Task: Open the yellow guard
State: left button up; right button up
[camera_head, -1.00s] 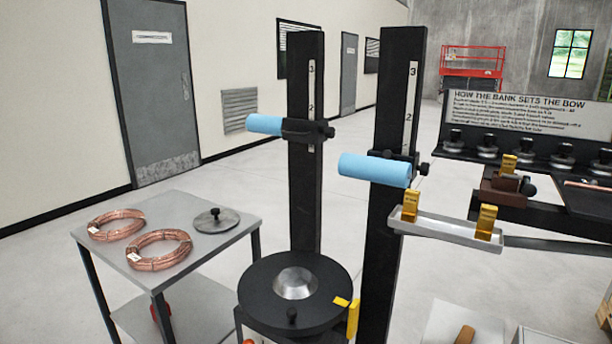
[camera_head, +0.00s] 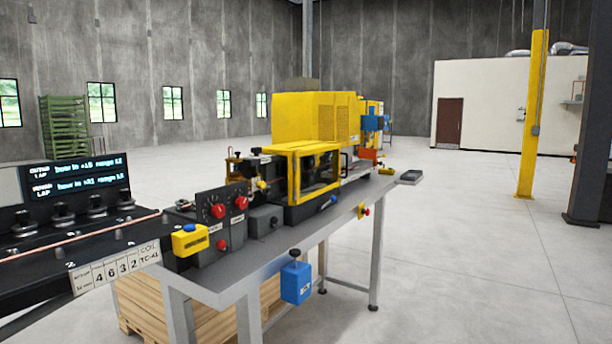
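A machine on a long grey bench carries a yellow-framed guard (camera_head: 294,175) with see-through panels. The frame stands over dark machine parts, and its front face is towards me. A taller solid yellow housing with a mesh panel (camera_head: 310,118) rises right behind and above it. I cannot tell from here where the guard hinges or whether it is latched. Neither of my grippers is in view.
The grey bench (camera_head: 268,262) also bears a control box with red knobs (camera_head: 217,210) and a yellow box (camera_head: 190,240). A blue box (camera_head: 296,283) hangs off its front edge. A black rack with a display (camera_head: 75,190) stands at left. The floor at right (camera_head: 450,270) is clear, with a yellow column (camera_head: 533,120) beyond.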

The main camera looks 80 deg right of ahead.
aim_at(318, 171)
jog(key=z, duration=2.8)
jog(key=i+l+u, duration=0.1)
jog(key=i, duration=0.35)
jog(key=i+l+u, duration=0.1)
jog(key=i+l, duration=0.2)
jog(key=i, duration=0.15)
jog(key=i+l+u, duration=0.15)
jog(key=i, duration=0.3)
jog(key=l, duration=0.15)
